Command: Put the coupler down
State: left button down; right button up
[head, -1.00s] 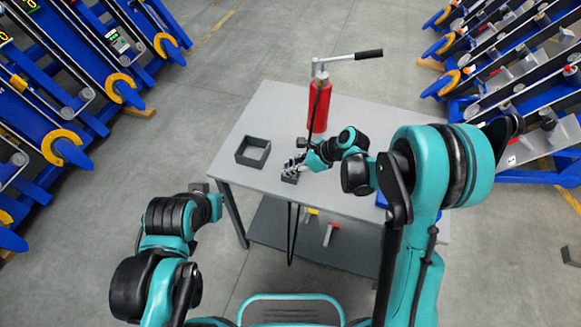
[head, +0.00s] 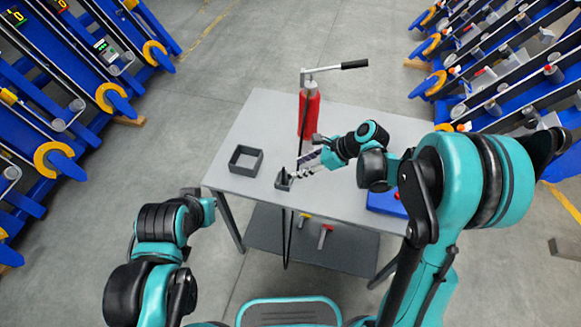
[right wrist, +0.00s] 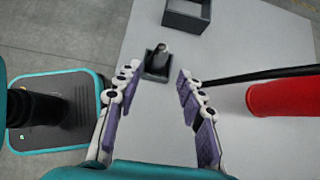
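The coupler (head: 284,176) is a small dark piece standing in a small dark square holder (head: 290,186) near the table's front edge. In the right wrist view the coupler (right wrist: 160,52) stands up in the holder (right wrist: 153,76), just beyond the fingertips. My right gripper (head: 302,166) is to the right of the coupler, apart from it. Its fingers (right wrist: 157,80) are spread wide with nothing between them. My left gripper (head: 208,206) hangs off the table's front left corner; its fingers are too unclear to read.
A red pump cylinder (head: 308,115) with a long handle stands at the table's back, with a black hose. An empty dark square box (head: 246,160) sits left of the holder. A blue item (head: 385,202) lies at the right. The table (head: 255,120) is clear at back left.

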jog(key=s+d+r+n+t+h, duration=0.2)
jog(key=s+d+r+n+h, duration=0.2)
jog(key=s+n, duration=0.4)
jog(key=s+d+r+n+t+h, duration=0.2)
jog(key=s+d+r+n+h, duration=0.2)
jog(key=n, duration=0.9)
jog(key=s+d+r, duration=0.3)
jog(key=s+d, duration=0.1)
jog(key=s, duration=0.1)
jog(key=shift+s+n+t, duration=0.15)
jog(key=shift+n+t, duration=0.15)
jog(key=shift+d, duration=0.1)
